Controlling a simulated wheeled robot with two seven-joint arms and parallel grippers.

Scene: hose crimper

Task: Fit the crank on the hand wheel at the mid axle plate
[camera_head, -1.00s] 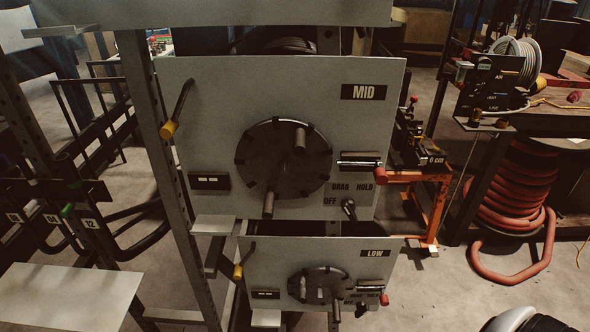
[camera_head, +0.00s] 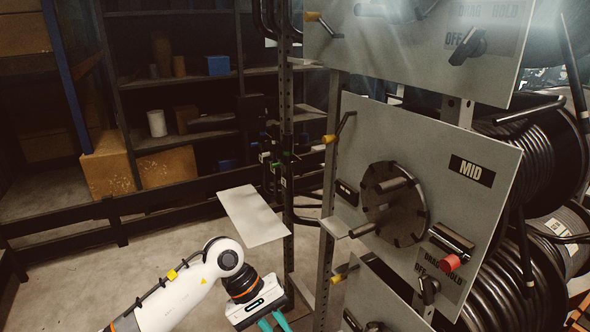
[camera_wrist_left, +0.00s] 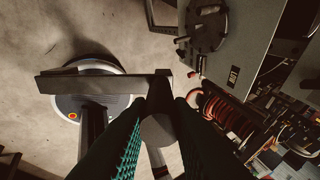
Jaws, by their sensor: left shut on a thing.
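The mid axle plate (camera_head: 455,215), labelled MID, stands right of centre in the head view. Its dark round hand wheel (camera_head: 408,212) has a peg near the top and another at the lower left. The wheel also shows at the top of the left wrist view (camera_wrist_left: 207,25). My left gripper (camera_head: 272,323) is at the bottom edge of the head view, low and left of the plate. In the left wrist view its fingers (camera_wrist_left: 160,108) are shut on a dark bar-like part, apparently the crank (camera_wrist_left: 110,84), apart from the wheel. The fingers hide part of it. My right gripper is out of view.
A yellow-tipped lever (camera_head: 339,129) and a red-tipped handle (camera_head: 451,263) stick out from the mid plate. Another plate is above and one below. A grey shelf panel (camera_head: 253,216) juts out left of the rack post (camera_head: 290,150). Hose reels (camera_head: 535,180) are behind the plates.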

